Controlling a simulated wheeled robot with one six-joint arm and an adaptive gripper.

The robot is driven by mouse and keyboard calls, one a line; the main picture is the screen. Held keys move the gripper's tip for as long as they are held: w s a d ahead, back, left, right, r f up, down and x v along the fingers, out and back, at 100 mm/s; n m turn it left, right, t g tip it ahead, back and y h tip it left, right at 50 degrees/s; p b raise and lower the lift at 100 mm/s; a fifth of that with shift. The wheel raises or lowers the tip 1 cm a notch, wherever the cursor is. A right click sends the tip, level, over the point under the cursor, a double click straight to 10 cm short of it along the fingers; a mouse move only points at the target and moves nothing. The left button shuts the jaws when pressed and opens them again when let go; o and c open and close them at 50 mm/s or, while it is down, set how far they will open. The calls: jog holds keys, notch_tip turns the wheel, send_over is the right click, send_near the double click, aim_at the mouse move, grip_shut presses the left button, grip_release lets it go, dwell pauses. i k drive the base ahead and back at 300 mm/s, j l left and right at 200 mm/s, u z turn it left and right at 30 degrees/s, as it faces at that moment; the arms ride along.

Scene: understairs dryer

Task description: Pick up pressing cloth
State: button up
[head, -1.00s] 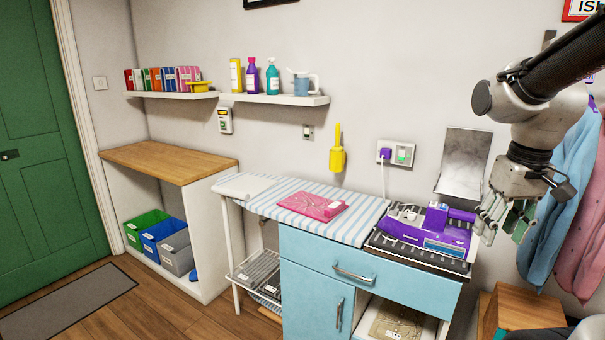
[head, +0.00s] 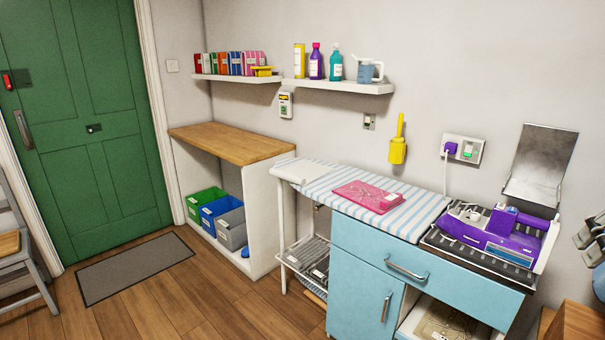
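A pink, flat, folded cloth (head: 368,196) with a white tag lies on the blue-and-white striped ironing surface (head: 418,222). A beige flat item with a label (head: 440,326) lies in the open space under the drawer, partly cut off by the bottom edge. I cannot tell for sure which of the two is the pressing cloth. Part of my gripper (head: 592,240) shows at the right edge, well to the right of the pink cloth and touching neither item. Most of it is out of frame, so its opening is unclear.
A purple iron (head: 494,233) sits on a dark ridged rest beside the striped surface. A tilted metal plate (head: 541,166) stands behind it. The blue cabinet (head: 363,276) is below. A wooden counter (head: 232,143) stands left. The floor (head: 190,295) in front is clear.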

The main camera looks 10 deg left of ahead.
aim_at(302, 173)
jog(key=i+j+u, duration=0.1)
jog(key=i+j, duration=1.75)
jog(key=j, duration=0.15)
jog(key=i+j, duration=0.15)
jog(key=j, duration=0.15)
